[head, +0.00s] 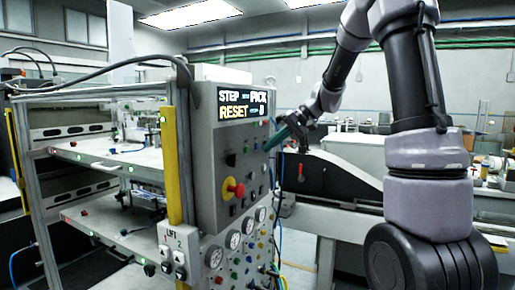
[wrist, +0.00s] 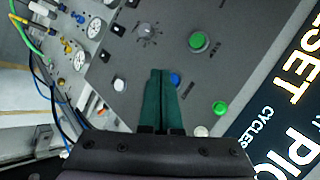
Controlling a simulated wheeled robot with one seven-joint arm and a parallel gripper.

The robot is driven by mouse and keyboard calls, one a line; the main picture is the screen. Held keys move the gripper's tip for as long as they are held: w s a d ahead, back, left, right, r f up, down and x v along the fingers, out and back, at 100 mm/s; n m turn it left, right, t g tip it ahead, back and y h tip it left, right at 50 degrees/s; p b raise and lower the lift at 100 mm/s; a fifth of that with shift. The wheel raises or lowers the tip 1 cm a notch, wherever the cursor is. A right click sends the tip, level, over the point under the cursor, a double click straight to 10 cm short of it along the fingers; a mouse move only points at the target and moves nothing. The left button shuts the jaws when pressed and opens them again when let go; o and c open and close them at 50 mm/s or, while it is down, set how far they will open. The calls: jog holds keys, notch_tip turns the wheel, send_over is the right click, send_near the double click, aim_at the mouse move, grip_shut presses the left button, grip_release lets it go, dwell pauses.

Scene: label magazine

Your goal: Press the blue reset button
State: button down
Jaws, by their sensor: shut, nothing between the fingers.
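The blue button (wrist: 175,79) shows in the wrist view on the grey control panel (wrist: 120,60), just right of my fingertips and partly covered by a finger. My gripper (wrist: 160,72) has green fingers that are shut together with nothing between them. They point at the panel; I cannot tell whether they touch it. In the head view my gripper (head: 270,146) is at the right edge of the control box (head: 212,160), below the lit display (head: 243,105) reading STEP, PICK and RESET. I cannot make out the blue button there.
Green buttons (wrist: 198,41) and (wrist: 220,108), a white button (wrist: 201,131) and a grey knob (wrist: 147,32) surround the blue one. A red emergency stop (head: 236,188) juts from the box. Gauges (head: 234,239) and cables lie below. A shelved rack (head: 110,165) stands left.

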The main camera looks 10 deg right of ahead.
dwell(0.4)
jog(key=shift+w+a, duration=0.25)
jog(key=shift+a, duration=0.1)
jog(key=shift+w+a, duration=0.2)
jog(key=shift+a, duration=0.1)
dwell(0.7)
jog(key=shift+d, duration=0.1)
jog(key=shift+s+d, duration=0.45)
jog(key=shift+d, duration=0.1)
jog(key=shift+d, duration=0.1)
jog(key=shift+s+d, duration=0.75)
jog(key=shift+d, duration=0.2)
jog(key=shift+s+d, duration=0.7)
jog(key=shift+d, duration=0.25)
